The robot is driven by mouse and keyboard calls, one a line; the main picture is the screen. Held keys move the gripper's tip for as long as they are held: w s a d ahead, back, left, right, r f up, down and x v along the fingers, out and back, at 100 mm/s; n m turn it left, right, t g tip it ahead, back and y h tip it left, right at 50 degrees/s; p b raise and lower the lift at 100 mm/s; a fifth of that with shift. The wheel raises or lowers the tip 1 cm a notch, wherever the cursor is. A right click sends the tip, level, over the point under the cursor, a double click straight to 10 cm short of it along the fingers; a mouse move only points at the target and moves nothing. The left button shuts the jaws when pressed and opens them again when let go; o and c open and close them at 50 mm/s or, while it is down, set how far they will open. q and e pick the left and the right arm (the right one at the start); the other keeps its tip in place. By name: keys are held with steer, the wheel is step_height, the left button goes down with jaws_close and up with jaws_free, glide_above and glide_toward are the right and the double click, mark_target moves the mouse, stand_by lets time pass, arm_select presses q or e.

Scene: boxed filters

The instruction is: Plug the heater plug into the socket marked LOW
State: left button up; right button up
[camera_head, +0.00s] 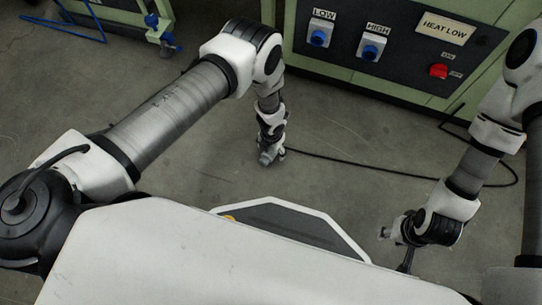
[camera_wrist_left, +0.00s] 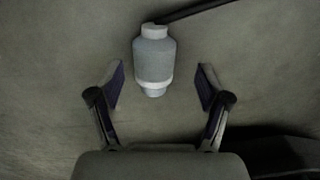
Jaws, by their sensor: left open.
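The heater plug (camera_wrist_left: 154,60), a grey-white cylinder with a dark cable, shows in the left wrist view between the fingers of my left gripper (camera_wrist_left: 161,76). There is a visible gap on both sides, so the fingers are open and not touching it. In the head view my left gripper (camera_head: 269,156) points down low over the floor and mostly hides the plug. The LOW socket (camera_head: 319,35), a white plate with a blue round face, is at the upper left of the dark panel. My right gripper (camera_head: 396,246) is at the lower right, fingers apart and empty.
The HIGH socket (camera_head: 371,47) is right of LOW. A HEAT LOW sign (camera_head: 443,27) and a red switch (camera_head: 438,71) are further right on the green cabinet. The black cable (camera_head: 350,161) runs right across the floor. Bare floor (camera_head: 335,120) lies before the cabinet.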

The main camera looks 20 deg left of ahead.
mark_target(271, 152)
arm_select(q)
step_height(271, 152, down, 4)
steer(key=shift+s+r+b, duration=0.1)
steer(key=shift+r+b, duration=0.1)
steer(key=shift+b, duration=0.6)
steer(key=shift+r, duration=0.15)
arm_select(e)
step_height(271, 152, down, 2)
steer(key=shift+f, duration=0.25)
